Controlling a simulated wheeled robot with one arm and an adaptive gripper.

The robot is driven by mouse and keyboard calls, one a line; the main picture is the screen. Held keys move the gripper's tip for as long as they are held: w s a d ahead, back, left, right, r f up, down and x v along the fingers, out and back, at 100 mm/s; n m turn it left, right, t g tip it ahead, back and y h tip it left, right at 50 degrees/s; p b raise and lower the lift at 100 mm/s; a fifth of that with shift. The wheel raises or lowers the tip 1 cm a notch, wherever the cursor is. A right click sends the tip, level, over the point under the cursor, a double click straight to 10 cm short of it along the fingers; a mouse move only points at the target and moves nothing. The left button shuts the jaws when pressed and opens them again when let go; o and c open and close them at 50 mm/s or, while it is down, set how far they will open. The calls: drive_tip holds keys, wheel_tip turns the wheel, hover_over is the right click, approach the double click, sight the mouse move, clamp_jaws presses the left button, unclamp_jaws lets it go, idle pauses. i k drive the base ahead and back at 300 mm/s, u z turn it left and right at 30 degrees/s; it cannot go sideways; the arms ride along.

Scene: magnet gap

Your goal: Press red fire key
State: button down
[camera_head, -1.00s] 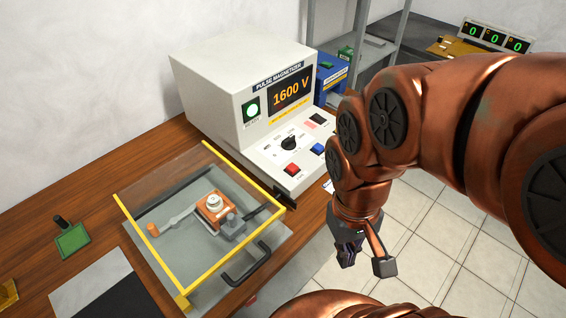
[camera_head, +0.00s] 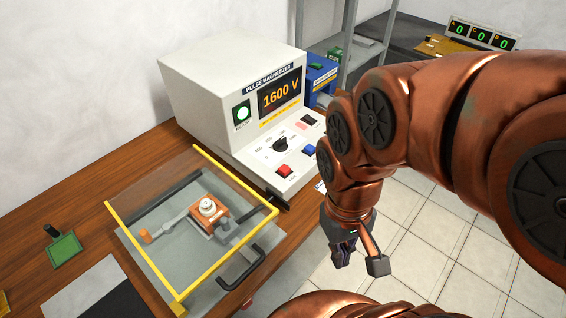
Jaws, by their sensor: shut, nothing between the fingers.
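A blue key (camera_head: 309,149) and a black dial (camera_head: 280,145) are on the same panel. My gripper (camera_head: 359,261) hangs over the tiled floor, right of and in front of the red key, apart from it. Its fingers look close together with nothing between them.
A clear cover with a yellow frame (camera_head: 155,274) lies over a fixture holding a copper-coloured block (camera_head: 208,214) with a pale disc. A black handle (camera_head: 240,268) sticks out at its front. A three-digit counter (camera_head: 482,33) stands far back right.

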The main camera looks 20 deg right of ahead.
sight(284, 170)
drive_tip(key=u, duration=2.75)
drive_tip(key=k, duration=1.05)
drive_tip(key=z, duration=0.05)
